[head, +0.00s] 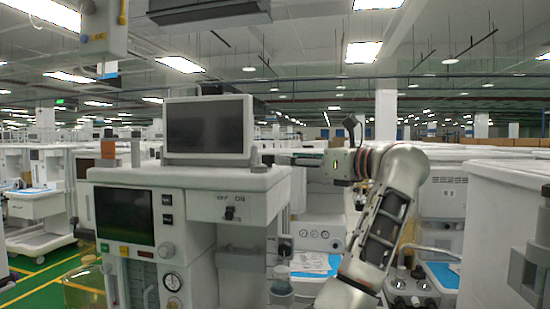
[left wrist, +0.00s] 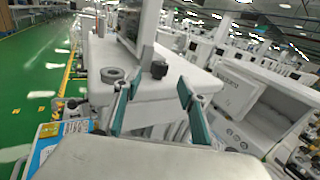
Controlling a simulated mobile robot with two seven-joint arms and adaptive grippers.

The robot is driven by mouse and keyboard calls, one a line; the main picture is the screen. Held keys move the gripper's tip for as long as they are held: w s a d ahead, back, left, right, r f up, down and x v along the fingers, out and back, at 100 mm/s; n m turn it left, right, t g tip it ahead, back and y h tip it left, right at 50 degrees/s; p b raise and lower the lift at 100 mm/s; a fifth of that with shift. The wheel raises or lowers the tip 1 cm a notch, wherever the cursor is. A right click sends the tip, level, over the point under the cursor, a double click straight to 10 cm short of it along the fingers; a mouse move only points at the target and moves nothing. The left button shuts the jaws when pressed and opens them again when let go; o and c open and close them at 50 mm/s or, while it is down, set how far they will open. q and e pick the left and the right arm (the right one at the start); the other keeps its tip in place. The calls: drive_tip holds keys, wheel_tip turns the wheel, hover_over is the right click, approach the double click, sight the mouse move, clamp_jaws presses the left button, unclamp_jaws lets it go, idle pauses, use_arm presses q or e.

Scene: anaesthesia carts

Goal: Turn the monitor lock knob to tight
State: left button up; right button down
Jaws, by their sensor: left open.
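The monitor (head: 209,130) stands on top of the anaesthesia cart (head: 140,179), its dark screen facing me. It also shows at the top of the left wrist view (left wrist: 134,24). A small black knob (left wrist: 159,69) stands by the monitor's base in the left wrist view. My left gripper (head: 277,158) is at the right of the monitor, level with its lower edge. In the left wrist view its two teal-padded fingers (left wrist: 158,80) are apart, with the knob showing between and just beyond their tips. Contact cannot be told. My right gripper is not in view.
A grey round piece (left wrist: 112,74) lies on the cart top left of the knob. Another white cart (left wrist: 250,95) stands close on the right in the left wrist view. A white cabinet (head: 495,225) fills the right of the head view. Green floor (left wrist: 40,75) is open at left.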

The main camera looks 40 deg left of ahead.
sight(273, 158)
use_arm(q)
drive_tip(key=a, duration=0.6)
drive_tip(key=shift+a+p, duration=0.1)
drive_tip(key=shift+p, duration=0.3)
drive_tip(key=shift+s, duration=0.1)
drive_tip(key=c, duration=1.1)
